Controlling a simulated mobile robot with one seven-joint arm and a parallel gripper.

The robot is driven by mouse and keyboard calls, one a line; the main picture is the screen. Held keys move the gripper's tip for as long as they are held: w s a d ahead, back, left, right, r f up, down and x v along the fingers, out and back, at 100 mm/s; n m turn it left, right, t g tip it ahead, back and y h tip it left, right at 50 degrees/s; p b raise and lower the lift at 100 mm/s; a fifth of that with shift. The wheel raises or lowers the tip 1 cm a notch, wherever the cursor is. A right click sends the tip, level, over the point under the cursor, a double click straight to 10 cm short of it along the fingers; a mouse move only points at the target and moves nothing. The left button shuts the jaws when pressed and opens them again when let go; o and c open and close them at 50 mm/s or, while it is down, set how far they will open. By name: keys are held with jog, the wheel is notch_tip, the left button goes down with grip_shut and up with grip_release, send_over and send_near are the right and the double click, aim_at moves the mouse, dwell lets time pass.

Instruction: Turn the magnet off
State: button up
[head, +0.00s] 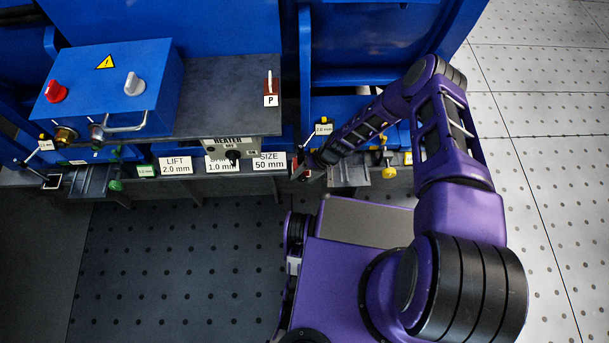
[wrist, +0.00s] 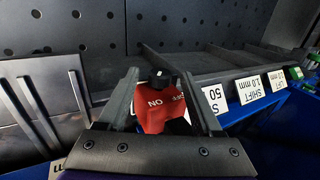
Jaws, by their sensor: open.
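A red plate (wrist: 160,110) with white lettering shows between my fingers in the wrist view. Its lettering is upside down; "NO" is legible, and the rest is partly covered. A black knob (wrist: 161,82) stands at its far edge. I cannot tell which way the knob points. My gripper (wrist: 158,78) is open, with one finger on each side of the plate and knob. I cannot tell whether either finger touches the knob. In the head view, my gripper (head: 305,171) is at the bench's front edge, right of the "SIZE 50 mm" label (head: 270,161); my arm hides most of the switch.
A heater dial panel (head: 231,150) and several white labels line the front edge to the left. A blue box (head: 112,88) with a red knob (head: 56,91) and a grey knob (head: 134,84) stands on the bench. A yellow knob (head: 389,172) sits right of my gripper. The perforated floor (head: 180,260) is clear.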

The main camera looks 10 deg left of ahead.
jog(key=p+v, duration=0.3)
jog(key=v, duration=1.4)
jog(key=shift+r, duration=0.2)
jog(key=shift+s+d, duration=0.1)
